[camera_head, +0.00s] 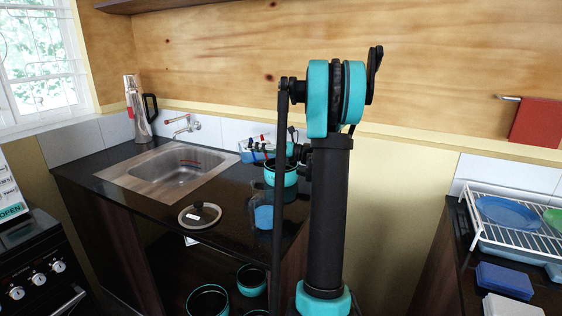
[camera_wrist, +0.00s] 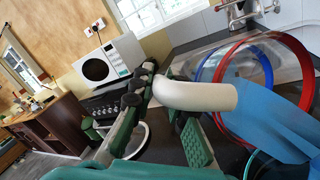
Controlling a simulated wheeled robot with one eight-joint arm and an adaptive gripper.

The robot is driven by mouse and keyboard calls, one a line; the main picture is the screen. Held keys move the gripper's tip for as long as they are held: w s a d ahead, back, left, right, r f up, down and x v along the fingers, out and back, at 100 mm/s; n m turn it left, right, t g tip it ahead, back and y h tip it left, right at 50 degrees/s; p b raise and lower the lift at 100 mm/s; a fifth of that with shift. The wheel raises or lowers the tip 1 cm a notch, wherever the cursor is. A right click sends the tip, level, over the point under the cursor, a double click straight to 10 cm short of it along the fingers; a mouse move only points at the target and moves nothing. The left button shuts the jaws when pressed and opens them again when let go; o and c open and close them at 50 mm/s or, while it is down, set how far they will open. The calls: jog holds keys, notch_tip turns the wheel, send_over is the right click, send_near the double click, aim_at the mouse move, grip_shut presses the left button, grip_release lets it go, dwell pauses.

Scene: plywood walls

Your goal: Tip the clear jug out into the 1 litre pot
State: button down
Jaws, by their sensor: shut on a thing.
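My gripper (camera_wrist: 180,118) is shut on the white handle (camera_wrist: 195,96) of the clear jug. In the wrist view the jug shows a red ring (camera_wrist: 303,50), a blue ring and a blue area (camera_wrist: 275,115) at the right. It looks tilted; I cannot tell whether anything flows out. In the head view the jug (camera_head: 256,156) is a small blue shape above the counter, partly behind my arm. A teal pot (camera_head: 284,177) stands on the counter just below and beside it. My arm hides part of it, and its size marking cannot be read.
A glass lid (camera_head: 200,215) lies at the counter's front edge, near a blue item (camera_head: 262,213). The sink (camera_head: 180,168) is to the left, with a flask (camera_head: 138,108) behind it. Several teal pots (camera_head: 250,278) sit below. A dish rack (camera_head: 515,218) stands at the right.

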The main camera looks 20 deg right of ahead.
jog(key=shift+s+d+r+t+y, duration=0.15)
jog(key=shift+d+r+t+y, duration=0.2)
jog(key=shift+d, duration=0.25)
jog(key=shift+s+d+r+m+t+y+b, duration=0.25)
jog(key=shift+d+r+t+y, duration=0.25)
jog(key=shift+d+y, duration=0.25)
dwell(0.7)
jog(key=a+h, duration=0.1)
jog(key=a+f+g+h, duration=0.1)
jog(key=a, duration=0.1)
jog(key=w+a+f+n+g+h, duration=0.1)
jog(key=shift+w+a+f, duration=0.1)
jog(key=shift+a+f, duration=0.1)
jog(key=shift+a, duration=0.15)
jog(key=shift+d, duration=0.2)
jog(key=w+a+f+n+g+h+p, duration=0.1)
jog(key=a+f+g+h, duration=0.3)
jog(key=h, duration=0.9)
notch_tip(320, 180, down, 3)
jog(key=a+p, duration=0.1)
jog(key=a, duration=0.1)
jog(key=shift+w+a+n+g+p, duration=0.3)
jog(key=shift+a+n+g+p, duration=0.05)
jog(key=shift+p, duration=0.05)
